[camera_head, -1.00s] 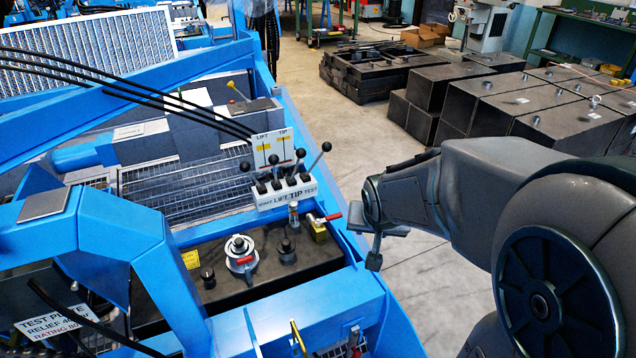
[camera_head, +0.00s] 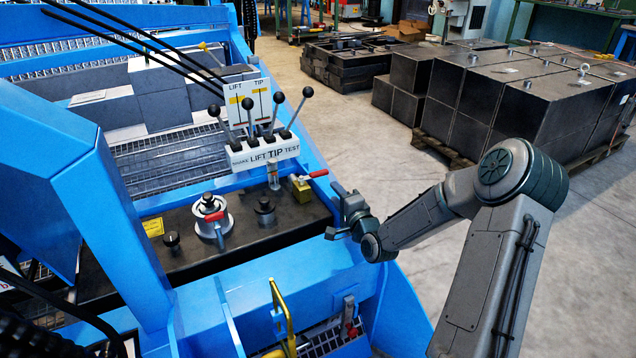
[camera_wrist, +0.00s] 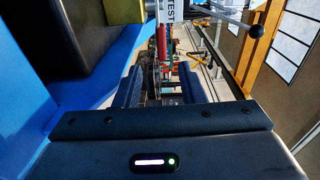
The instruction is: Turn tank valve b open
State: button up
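On the dark tank top in the head view, a yellow-bodied valve (camera_head: 300,189) with a red handle (camera_head: 319,174) stands at the right end. The handle points right, toward my arm. Another red-handled fitting (camera_head: 216,217) sits on a round pale cap further left. I see no letter marking either as valve b. My gripper (camera_head: 334,212) is just right of the tank, beside the yellow valve and apart from it. In the wrist view, the fingers (camera_wrist: 160,86) stand apart with nothing gripped. A red handle (camera_wrist: 162,45) shows ahead, between their directions.
A lever bank (camera_head: 264,152) with several black-knobbed levers stands behind the valves. A blue frame rail (camera_head: 300,260) runs in front of the tank. A bent yellow bar (camera_head: 283,318) rises at the front. Black blocks (camera_head: 500,95) stand at the back right. The floor between is clear.

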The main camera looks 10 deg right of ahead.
aim_at(321, 175)
jog(key=b+x, duration=0.1)
jog(key=x, duration=0.6)
jog(key=b+x, duration=0.2)
jog(key=x, duration=0.5)
jog(key=shift+d+r+b, duration=0.2)
jog(key=shift+b, duration=0.1)
grip_shut()
